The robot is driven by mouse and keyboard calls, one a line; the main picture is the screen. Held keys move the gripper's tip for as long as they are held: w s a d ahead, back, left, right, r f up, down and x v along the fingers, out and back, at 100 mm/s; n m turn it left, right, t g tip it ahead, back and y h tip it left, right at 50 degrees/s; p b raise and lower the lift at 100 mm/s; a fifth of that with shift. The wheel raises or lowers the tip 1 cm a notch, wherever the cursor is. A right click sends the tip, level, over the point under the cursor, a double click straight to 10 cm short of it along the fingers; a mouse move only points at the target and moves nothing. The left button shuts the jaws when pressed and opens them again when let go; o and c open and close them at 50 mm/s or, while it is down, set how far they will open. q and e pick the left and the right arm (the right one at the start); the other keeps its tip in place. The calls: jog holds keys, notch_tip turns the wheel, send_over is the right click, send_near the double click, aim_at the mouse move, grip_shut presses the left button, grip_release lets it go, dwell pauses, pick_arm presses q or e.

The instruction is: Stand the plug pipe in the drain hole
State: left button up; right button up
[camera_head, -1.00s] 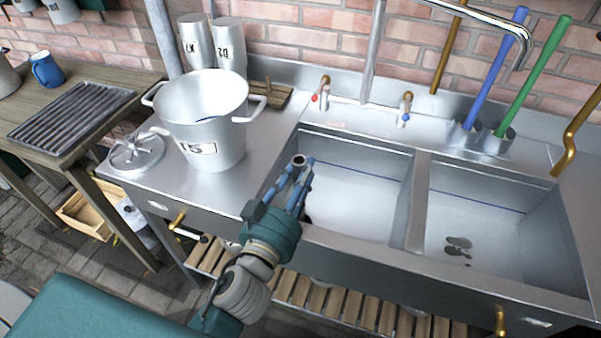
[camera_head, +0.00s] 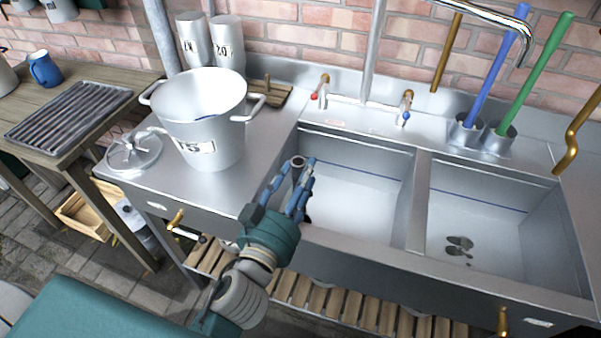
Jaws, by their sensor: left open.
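A grey pipe with an open round top (camera_head: 297,163), which looks like the plug pipe, stands roughly upright over the left basin (camera_head: 360,205). My left gripper (camera_head: 292,185) is open, its blue fingers on either side of the pipe. I cannot tell if they touch it. A dark patch shows on the basin floor by the fingers; the drain hole there and the pipe's foot are hidden by my gripper, so I cannot tell whether the pipe is seated. My right gripper is not in view.
The basin's front rim and a divider (camera_head: 418,205) bound the left basin. The right basin (camera_head: 480,225) holds dark marks on its floor. A large white pot (camera_head: 205,115) and a lid (camera_head: 134,152) stand left. A faucet (camera_head: 485,12) overhangs the back.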

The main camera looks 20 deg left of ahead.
pick_arm(q)
jog(key=s, duration=0.7)
jog(key=shift+s+a+f, duration=0.25)
jog(key=shift+s+a, duration=0.1)
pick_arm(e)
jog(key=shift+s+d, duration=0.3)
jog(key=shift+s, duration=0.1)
pick_arm(q)
jog(key=shift+r, duration=0.15)
